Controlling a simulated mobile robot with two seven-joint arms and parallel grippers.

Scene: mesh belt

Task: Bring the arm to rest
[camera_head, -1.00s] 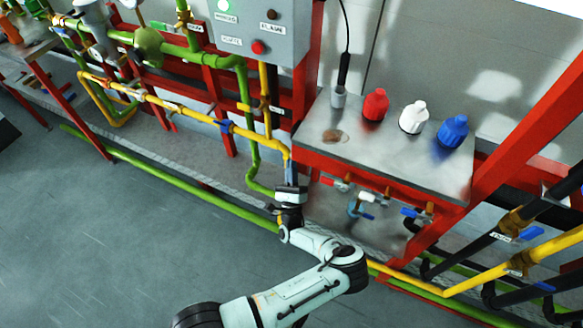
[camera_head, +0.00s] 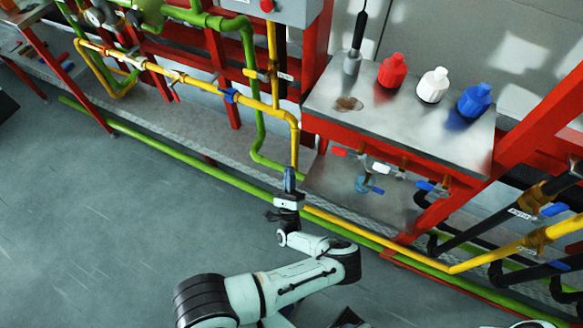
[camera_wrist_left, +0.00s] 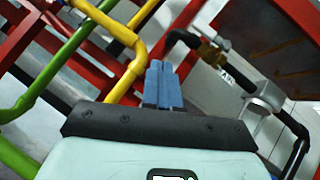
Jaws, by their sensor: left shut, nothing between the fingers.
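My left arm reaches up from the bottom middle in the head view. Its gripper (camera_head: 289,180) is in front of the pipe rack, left of and below the metal table. In the left wrist view the two blue fingers of the gripper (camera_wrist_left: 162,84) are together with nothing between them. My right gripper is not in view.
The metal table (camera_head: 440,125) holds a red bottle (camera_head: 392,70), a white bottle (camera_head: 433,85), a blue bottle (camera_head: 474,100) and a grey cup (camera_head: 352,62). A yellow pipe (camera_head: 294,140) and a green pipe (camera_head: 215,180) run close by the gripper. The grey floor (camera_head: 110,220) at left is clear.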

